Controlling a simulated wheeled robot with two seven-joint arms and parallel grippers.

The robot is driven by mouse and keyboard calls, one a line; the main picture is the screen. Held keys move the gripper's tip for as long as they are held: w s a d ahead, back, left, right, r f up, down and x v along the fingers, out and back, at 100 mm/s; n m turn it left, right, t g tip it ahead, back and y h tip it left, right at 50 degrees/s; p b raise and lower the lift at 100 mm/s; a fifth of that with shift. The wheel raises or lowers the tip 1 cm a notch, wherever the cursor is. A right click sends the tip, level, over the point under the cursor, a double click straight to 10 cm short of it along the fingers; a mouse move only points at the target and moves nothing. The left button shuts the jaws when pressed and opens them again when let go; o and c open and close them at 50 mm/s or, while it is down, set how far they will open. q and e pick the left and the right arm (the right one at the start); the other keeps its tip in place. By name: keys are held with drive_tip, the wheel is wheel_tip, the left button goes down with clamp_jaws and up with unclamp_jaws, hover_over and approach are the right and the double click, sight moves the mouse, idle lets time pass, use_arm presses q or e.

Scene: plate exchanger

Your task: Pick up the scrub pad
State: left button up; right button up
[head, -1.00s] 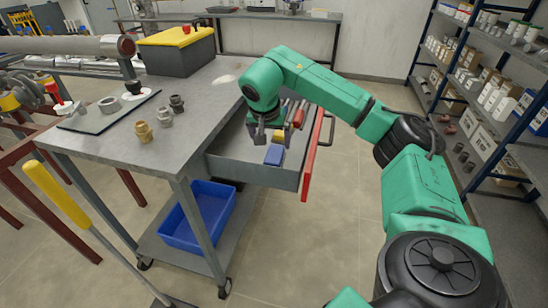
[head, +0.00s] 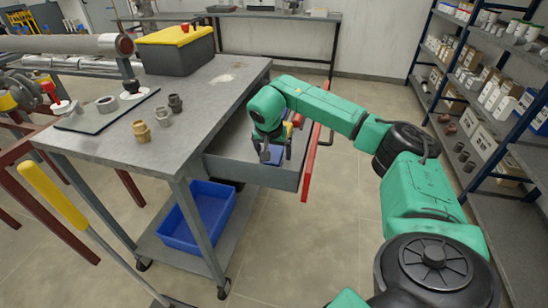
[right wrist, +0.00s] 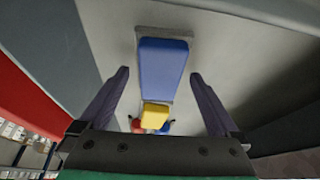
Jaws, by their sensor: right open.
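The scrub pad, a blue block on a grey backing (right wrist: 163,66), lies in the open drawer (head: 245,170). In the head view a blue part of it (head: 273,156) shows between the fingers. My right gripper (head: 276,158) is over the drawer, pointing down. In the right wrist view my right gripper (right wrist: 159,76) is open, with one finger on each side of the pad's lower part and visible gaps to both. Whether the fingertips are down at the pad's height I cannot tell. My left gripper is not in view.
A yellow piece (right wrist: 155,116) lies just past the pad's end in the drawer, with red and blue bits beside it. The drawer's red front (head: 311,160) stands close to my right gripper. Brass and grey fittings (head: 142,131) stand on the bench top (head: 190,100).

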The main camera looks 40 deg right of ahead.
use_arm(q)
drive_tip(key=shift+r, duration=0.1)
use_arm(e)
drive_tip(key=shift+f, duration=0.1)
drive_tip(key=c, duration=1.2)
drive_tip(key=shift+r, duration=0.35)
drive_tip(key=shift+c, duration=0.2)
wheel_tip(320, 180, up, 11)
drive_tip(key=p, duration=0.2)
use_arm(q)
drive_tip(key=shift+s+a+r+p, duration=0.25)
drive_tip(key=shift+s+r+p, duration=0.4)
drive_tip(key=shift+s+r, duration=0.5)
use_arm(e)
wheel_tip(320, 180, up, 9)
hover_over(273, 154)
drive_tip(key=shift+s, duration=0.15)
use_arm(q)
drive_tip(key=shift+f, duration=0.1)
